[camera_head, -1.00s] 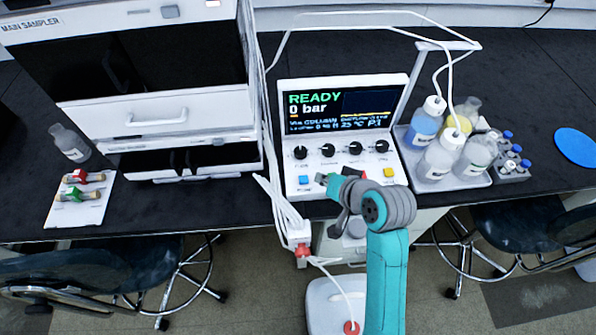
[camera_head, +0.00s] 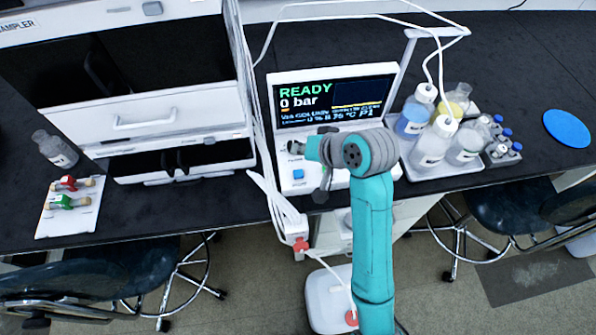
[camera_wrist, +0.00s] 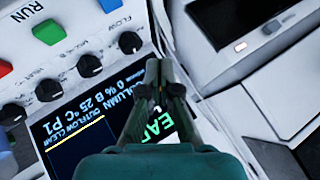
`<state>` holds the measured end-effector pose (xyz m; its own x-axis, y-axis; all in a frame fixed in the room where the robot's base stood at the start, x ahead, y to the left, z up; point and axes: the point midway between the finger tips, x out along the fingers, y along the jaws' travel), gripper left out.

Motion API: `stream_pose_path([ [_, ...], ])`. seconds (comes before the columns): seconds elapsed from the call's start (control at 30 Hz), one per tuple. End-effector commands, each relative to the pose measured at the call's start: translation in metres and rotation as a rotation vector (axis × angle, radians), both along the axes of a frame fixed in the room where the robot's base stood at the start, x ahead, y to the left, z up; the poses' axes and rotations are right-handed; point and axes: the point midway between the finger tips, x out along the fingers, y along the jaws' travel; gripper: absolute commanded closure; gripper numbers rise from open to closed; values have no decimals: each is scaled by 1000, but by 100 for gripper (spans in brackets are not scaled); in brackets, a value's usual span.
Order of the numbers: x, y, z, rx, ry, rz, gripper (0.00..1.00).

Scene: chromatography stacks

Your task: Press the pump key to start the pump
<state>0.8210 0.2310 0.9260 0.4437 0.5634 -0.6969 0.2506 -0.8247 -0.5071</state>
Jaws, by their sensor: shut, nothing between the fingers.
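The white pump unit (camera_head: 286,185) stands on the black bench, its tilted screen (camera_head: 318,101) reading READY and 0 bar. A blue key (camera_head: 298,174) shows at the panel's front left and again in the wrist view (camera_wrist: 112,5). The wrist view also shows a green key (camera_wrist: 49,32) by the word RUN, a red key (camera_wrist: 4,68) at the left edge, and several black knobs (camera_wrist: 90,65). No key's label reads as pump. My gripper (camera_head: 297,147) is shut and empty over the panel's left knobs; in the wrist view my gripper (camera_wrist: 162,75) covers part of the screen.
The sampler tower (camera_head: 170,110) stands close on the left, with white tubing (camera_head: 265,190) between it and the pump unit. A tray (camera_head: 440,172) of bottles is close on the right. My arm hides the panel's right side.

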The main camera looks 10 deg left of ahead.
Motion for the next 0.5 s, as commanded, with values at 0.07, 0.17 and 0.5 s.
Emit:
stream_pose_path([
  [0.07,0,0,-11,0,3,-1,100],
  [0.17,-1,0,-24,0,4,-1,100],
  [0.5,0,0,-62,0,3,-1,100],
])
